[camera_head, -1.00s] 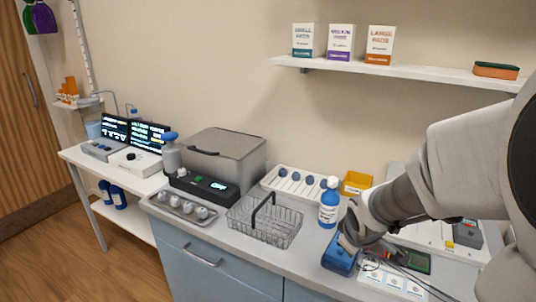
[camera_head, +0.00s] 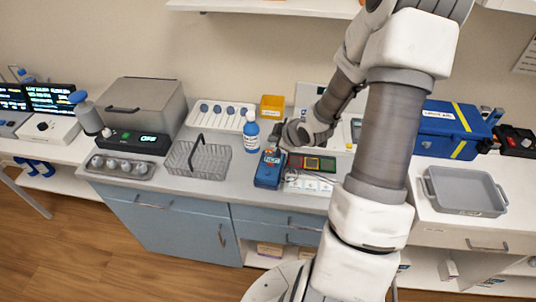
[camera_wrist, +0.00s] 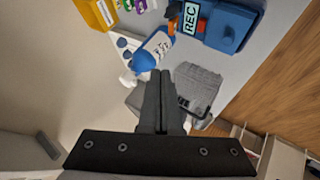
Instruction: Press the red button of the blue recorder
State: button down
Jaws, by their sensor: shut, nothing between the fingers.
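The blue recorder (camera_head: 267,178) lies on the grey counter, right of the blue-and-white bottle. In the wrist view, the recorder (camera_wrist: 233,24) is at the top right, with a pale REC label. A small orange-red part shows beside the label; I cannot tell whether it is the red button or whether it is pressed. My gripper (camera_head: 277,143) is at the recorder's far end in the head view; contact is unclear. In the wrist view, my gripper (camera_wrist: 160,76) has its black fingers together, empty, and its tips appear apart from the recorder.
The bottle (camera_head: 251,134) stands close left of the recorder, with a wire basket (camera_head: 205,162) further left. A yellow bin (camera_head: 272,107) is behind. A white card panel (camera_head: 308,184) and loose wires lie close right. A blue case (camera_head: 450,122) and grey tray (camera_head: 466,190) are farther right.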

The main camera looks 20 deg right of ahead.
aim_at(273, 167)
dwell(0.6)
notch_tip(273, 167, down, 9)
jog(key=b, duration=0.7)
jog(key=shift+r, duration=0.15)
dwell(1.6)
jog(key=shift+f+b, duration=0.4)
jog(key=shift+b, duration=0.25)
jog(key=shift+f+b, duration=0.45)
jog(key=shift+b, duration=0.05)
dwell(0.3)
jog(key=shift+r, duration=0.15)
jog(key=shift+r+p, duration=0.7)
jog(key=shift+r, duration=0.05)
jog(key=shift+r+p, duration=2.1)
jog(key=shift+r, duration=0.4)
